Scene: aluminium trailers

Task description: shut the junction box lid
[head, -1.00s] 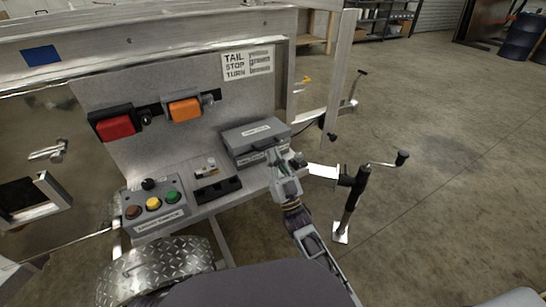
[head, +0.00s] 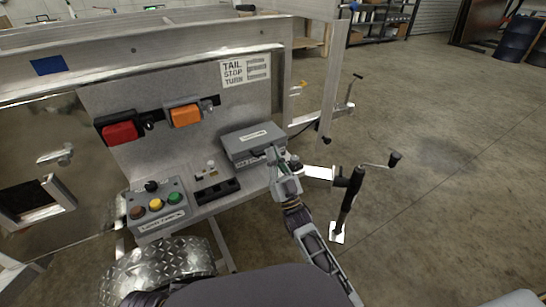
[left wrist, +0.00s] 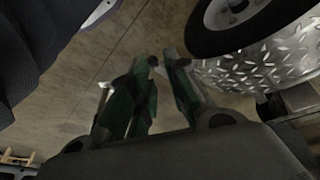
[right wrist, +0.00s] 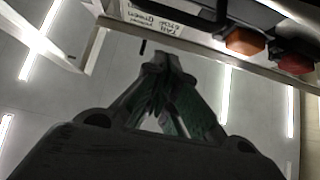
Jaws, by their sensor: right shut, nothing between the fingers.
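The grey junction box (head: 246,158) sits on the shelf of the trailer panel, at its right end. Its lid (head: 252,136), with a white label, lies over the box top and looks down or nearly down; a small gap at the front cannot be ruled out. My right gripper (head: 271,155) is shut and empty at the front right edge of the box, by the lid's front edge. It hides part of that front. The right wrist view shows its fingertips (right wrist: 164,60) together. My left gripper (left wrist: 161,62) is open and empty, low near the wheel fender.
A control box with coloured buttons (head: 157,206) and a dark block (head: 217,190) stand left of the junction box. Red (head: 121,132) and orange (head: 185,114) lamps are on the panel. A jack with a crank (head: 350,195) stands right of my right arm.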

